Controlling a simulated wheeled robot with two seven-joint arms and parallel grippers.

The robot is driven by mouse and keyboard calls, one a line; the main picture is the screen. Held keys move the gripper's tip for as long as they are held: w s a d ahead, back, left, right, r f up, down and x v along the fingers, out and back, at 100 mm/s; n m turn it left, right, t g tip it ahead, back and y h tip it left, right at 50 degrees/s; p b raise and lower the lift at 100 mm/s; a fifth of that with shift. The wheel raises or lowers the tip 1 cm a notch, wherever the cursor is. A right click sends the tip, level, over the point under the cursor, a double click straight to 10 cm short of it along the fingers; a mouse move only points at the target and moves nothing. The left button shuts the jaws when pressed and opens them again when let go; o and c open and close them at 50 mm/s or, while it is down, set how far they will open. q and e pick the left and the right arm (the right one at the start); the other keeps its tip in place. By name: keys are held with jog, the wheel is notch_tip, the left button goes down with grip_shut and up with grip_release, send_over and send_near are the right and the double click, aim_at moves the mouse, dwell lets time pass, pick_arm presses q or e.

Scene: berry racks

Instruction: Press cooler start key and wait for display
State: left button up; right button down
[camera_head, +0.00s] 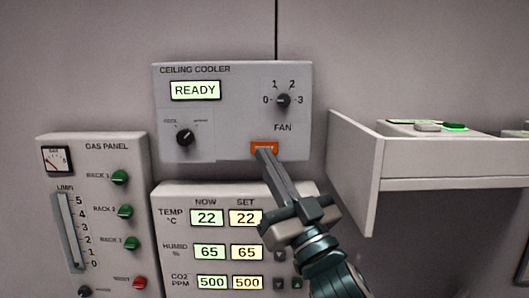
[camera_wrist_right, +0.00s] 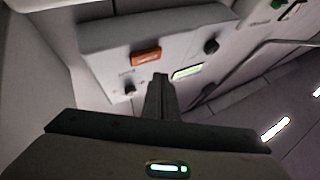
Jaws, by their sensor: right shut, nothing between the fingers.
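The ceiling cooler panel (camera_head: 235,80) is a grey box on the wall. Its display (camera_head: 195,90) reads READY. An orange key (camera_head: 264,147) sits at its lower edge, below the FAN label. In the right wrist view the key (camera_wrist_right: 146,56) shows beyond the fingers, to their upper left. My right gripper (camera_head: 264,152) is shut and empty, with its fingertips at the key's lower edge in the head view. I cannot tell whether they touch it. The fan knob (camera_head: 283,100) and a second knob (camera_head: 185,138) are on the same panel. My left gripper is not in view.
A climate panel (camera_head: 168,190) with lit NOW and SET readings is just below the cooler, partly behind my right arm. The gas panel (camera_head: 95,165) with green and red knobs is at left. A white shelf (camera_head: 355,145) juts out at right.

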aim_at(260, 141)
jog(key=shift+w, duration=0.8)
jog(key=shift+w, duration=0.1)
dwell(1.5)
jog(key=shift+w, duration=0.3)
jog(key=shift+w, duration=0.5)
dwell(1.0)
jog(key=shift+s, duration=0.9)
jog(key=shift+s, duration=0.1)
jog(key=s+p, duration=0.2)
jog(key=s, duration=0.3)
dwell(0.6)
